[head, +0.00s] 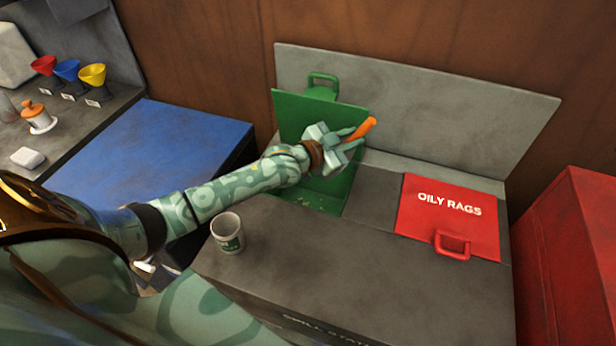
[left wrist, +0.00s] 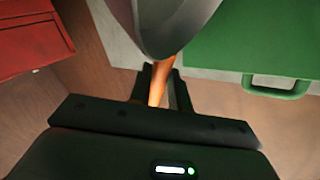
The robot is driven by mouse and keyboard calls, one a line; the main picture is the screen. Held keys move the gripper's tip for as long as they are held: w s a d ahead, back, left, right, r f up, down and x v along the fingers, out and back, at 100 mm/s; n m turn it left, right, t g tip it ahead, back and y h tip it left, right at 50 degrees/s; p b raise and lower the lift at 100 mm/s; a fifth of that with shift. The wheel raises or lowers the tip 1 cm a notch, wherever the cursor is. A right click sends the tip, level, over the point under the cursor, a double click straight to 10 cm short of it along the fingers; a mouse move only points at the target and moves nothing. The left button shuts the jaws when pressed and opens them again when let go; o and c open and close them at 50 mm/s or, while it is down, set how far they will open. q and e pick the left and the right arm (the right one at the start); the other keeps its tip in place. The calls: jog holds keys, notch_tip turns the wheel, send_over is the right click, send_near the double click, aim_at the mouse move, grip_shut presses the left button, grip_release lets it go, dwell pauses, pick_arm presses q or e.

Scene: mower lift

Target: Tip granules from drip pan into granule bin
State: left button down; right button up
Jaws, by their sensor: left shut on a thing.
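My left gripper (head: 345,139) is shut on an orange handle (head: 364,128) above the open green granule bin (head: 341,190). In the left wrist view the orange handle (left wrist: 158,85) sits between the fingers (left wrist: 159,88) and runs to a curved grey metal body (left wrist: 172,28), apparently the drip pan. That body is hidden in the head view, and its contents do not show in either view. The bin's green lid (head: 290,118) stands raised behind the gripper. Some pale specks show low inside the bin. My right gripper is not in view.
A red "OILY RAGS" lid (head: 450,218) lies shut to the right of the bin. A white mug (head: 228,232) stands on the grey station top (head: 320,255). A grey back panel (head: 440,105) and a red cabinet (head: 575,255) border the station. A blue surface (head: 150,150) lies left.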

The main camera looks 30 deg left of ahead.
pick_arm(q)
jog(key=shift+s+a+r+n+t+h+b, duration=0.2)
jog(key=shift+a+r+n+b, duration=0.15)
jog(key=shift+a+b, duration=0.25)
jog(key=shift+s+a+r+n+t+h+b, duration=0.1)
jog(key=shift+a+r+n+t+b, duration=0.1)
jog(key=shift+a+n+b, duration=0.25)
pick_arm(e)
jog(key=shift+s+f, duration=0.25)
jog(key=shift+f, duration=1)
pick_arm(q)
jog(key=shift+a+r+b, duration=0.15)
jog(key=shift+a+b, duration=0.25)
jog(key=shift+b, duration=0.15)
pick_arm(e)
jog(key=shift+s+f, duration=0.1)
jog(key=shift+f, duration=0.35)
pick_arm(q)
jog(key=shift+s+a+r+n+b, duration=0.1)
jog(key=shift+a+n+b, duration=0.1)
jog(key=shift+n+b, duration=0.1)
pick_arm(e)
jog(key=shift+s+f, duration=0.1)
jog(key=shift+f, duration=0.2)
